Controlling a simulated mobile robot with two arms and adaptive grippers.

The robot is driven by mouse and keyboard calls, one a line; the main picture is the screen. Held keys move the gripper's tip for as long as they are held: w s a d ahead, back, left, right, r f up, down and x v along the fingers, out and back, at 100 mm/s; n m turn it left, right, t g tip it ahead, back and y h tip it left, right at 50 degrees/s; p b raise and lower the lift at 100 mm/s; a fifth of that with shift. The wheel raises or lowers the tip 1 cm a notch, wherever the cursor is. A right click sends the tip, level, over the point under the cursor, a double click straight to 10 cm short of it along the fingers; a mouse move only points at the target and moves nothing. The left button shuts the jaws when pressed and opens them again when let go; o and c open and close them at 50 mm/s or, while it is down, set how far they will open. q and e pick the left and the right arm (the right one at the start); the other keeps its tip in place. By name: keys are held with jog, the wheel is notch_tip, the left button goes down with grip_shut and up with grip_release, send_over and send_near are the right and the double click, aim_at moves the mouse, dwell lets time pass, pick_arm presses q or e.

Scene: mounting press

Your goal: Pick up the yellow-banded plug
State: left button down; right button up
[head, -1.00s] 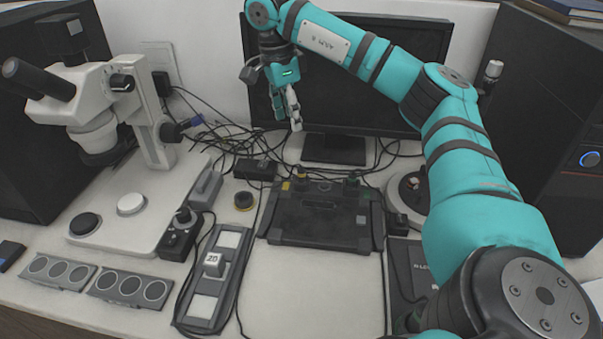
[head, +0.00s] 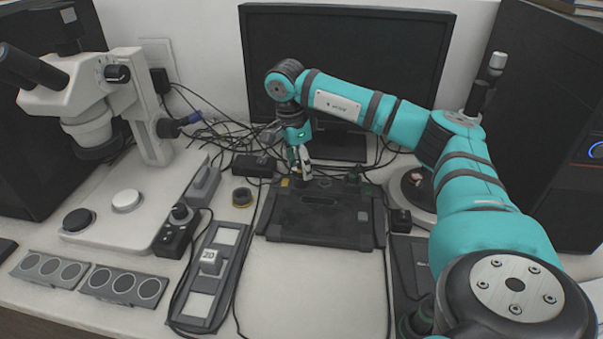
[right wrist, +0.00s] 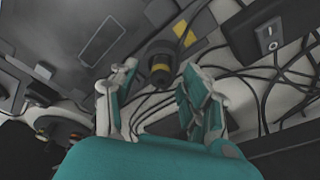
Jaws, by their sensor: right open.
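The yellow-banded plug (right wrist: 158,64) is a dark round plug with a yellow ring, seen in the right wrist view just ahead of my right fingers and roughly between them. My right gripper (right wrist: 160,75) is open, one finger on each side, and I see no contact with the plug. In the head view my right gripper (head: 300,172) points down at the back left edge of the black fixture (head: 320,236), and it mostly hides the plug there. My left gripper is in neither view.
Another dark plug (head: 353,174) stands at the fixture's back right. A black box (head: 254,164) and loose cables lie to the left and behind. The monitor (head: 345,55) stands behind my arm. Bare table (head: 310,285) lies in front of the fixture.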

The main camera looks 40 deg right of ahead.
jog(key=shift+f, duration=0.4)
jog(key=shift+c, duration=0.2)
grip_shut()
jog(key=shift+r, duration=0.15)
